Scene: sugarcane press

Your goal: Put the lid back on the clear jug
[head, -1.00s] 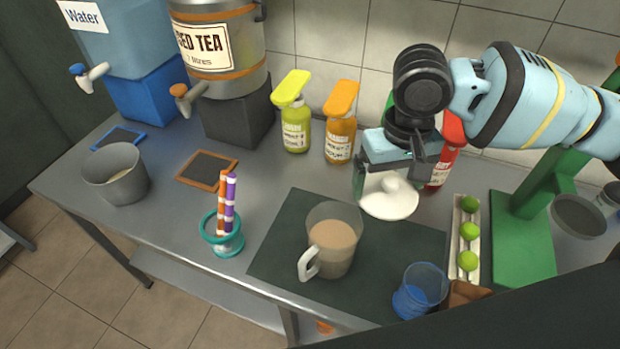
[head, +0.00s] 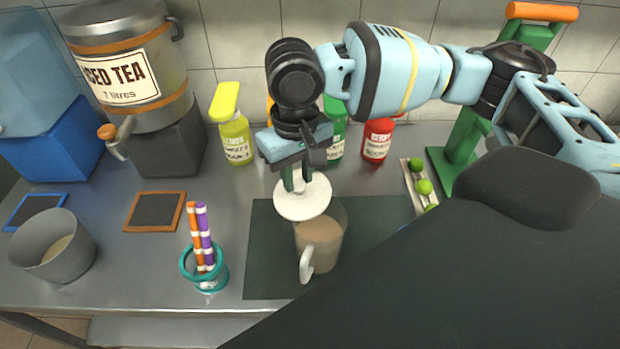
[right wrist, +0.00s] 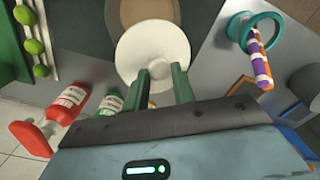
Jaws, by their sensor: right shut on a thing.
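The clear jug (head: 320,246) stands upright on the dark mat, part filled with a light brown drink, its white handle at the lower left. My right gripper (head: 298,182) is shut on the white lid (head: 302,202) and holds it just behind and above the jug's rim, covering part of the opening in the head view. Whether lid and rim touch I cannot tell. In the right wrist view the lid (right wrist: 153,45) is at the fingertips (right wrist: 160,73) and hides most of the jug. My left gripper is not in view.
The dark mat (head: 268,260) lies under the jug. A teal holder (head: 207,275) with striped straws stands to its left. My body hides the front right.

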